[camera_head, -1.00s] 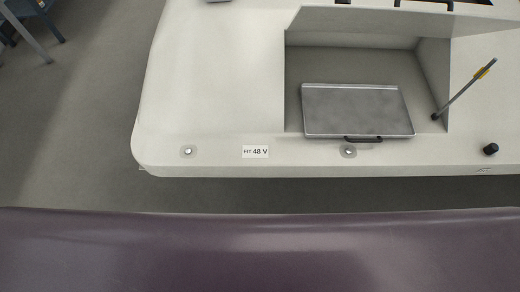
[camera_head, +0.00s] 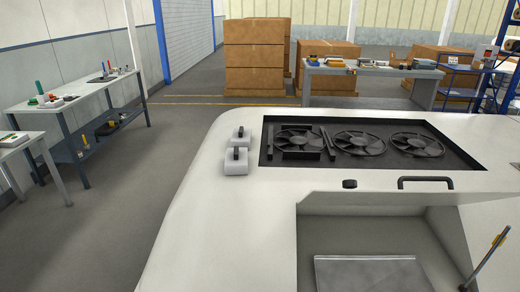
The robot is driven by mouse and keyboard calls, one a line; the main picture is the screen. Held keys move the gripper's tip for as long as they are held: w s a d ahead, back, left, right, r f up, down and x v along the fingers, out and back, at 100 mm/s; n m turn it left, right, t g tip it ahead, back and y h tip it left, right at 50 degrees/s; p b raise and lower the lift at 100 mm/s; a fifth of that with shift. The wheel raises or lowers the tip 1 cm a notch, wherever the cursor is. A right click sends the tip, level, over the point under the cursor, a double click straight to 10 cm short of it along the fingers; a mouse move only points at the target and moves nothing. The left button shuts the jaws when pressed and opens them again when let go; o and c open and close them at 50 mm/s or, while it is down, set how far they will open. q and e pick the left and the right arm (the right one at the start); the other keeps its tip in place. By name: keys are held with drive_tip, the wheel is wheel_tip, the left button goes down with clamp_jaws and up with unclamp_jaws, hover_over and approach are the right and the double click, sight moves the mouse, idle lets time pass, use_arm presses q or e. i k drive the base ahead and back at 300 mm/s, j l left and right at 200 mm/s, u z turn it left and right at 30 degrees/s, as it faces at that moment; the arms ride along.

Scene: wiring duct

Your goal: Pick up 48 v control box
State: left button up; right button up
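Two small white boxes with black parts on top stand on the white cabinet (camera_head: 240,220), left of its fan opening. The far box (camera_head: 240,143) is just behind the near box (camera_head: 236,168). I cannot read any marking on either, so I cannot tell which is the 48 V control box. Neither of my grippers is in view.
A dark recess with several fans (camera_head: 358,143) and a black handle (camera_head: 426,183) lie right of the boxes. A grey metal plate (camera_head: 370,272) sits in the front recess, beside a thin rod (camera_head: 490,250). Workbenches stand left and behind, with stacked cartons (camera_head: 254,55).

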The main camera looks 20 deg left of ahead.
sight(236, 164)
drive_tip(key=j+z, duration=0.45)
drive_tip(key=j, duration=0.5)
drive_tip(key=k+j+z, duration=0.1)
drive_tip(key=j+z, duration=0.35)
drive_tip(key=j, duration=0.55)
drive_tip(key=k+j, duration=0.1)
drive_tip(key=j, duration=0.9)
drive_tip(key=k+j, duration=0.15)
drive_tip(key=j, duration=0.35)
drive_tip(key=k+j+z, duration=0.1)
drive_tip(key=j, duration=0.4)
drive_tip(key=k+j, duration=0.1)
drive_tip(key=j, duration=0.4)
drive_tip(key=k+j, duration=0.1)
drive_tip(key=j, duration=0.4)
